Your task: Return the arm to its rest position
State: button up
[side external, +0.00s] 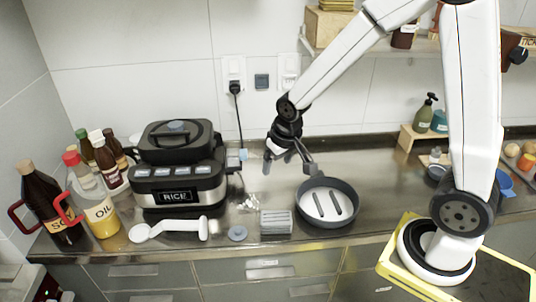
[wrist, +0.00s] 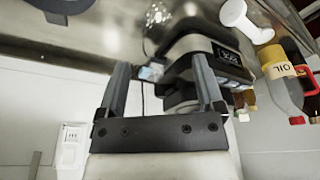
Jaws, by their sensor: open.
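My gripper (side external: 288,162) hangs above the back of the steel counter (side external: 262,190), between the rice cooker and the dark round pan. Its fingers are apart with nothing between them. In the wrist view my gripper (wrist: 160,78) shows two separate dark fingers, with the counter and the rice cooker (wrist: 212,55) beyond them. The white arm reaches up from its base at the right and bends down to the gripper.
The black rice cooker (side external: 178,165) stands left of my gripper. The pan (side external: 326,203), holding two dark strips on a white surface, is at lower right. Bottles (side external: 97,205) crowd the left. A white-handled tool (side external: 170,229), grey block (side external: 276,221) and shelf (side external: 425,45) are also present.

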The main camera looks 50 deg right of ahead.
jog(key=s+a+n, duration=0.2)
jog(key=s, duration=0.7)
jog(key=shift+s+y, duration=0.3)
jog(key=shift+s, duration=0.05)
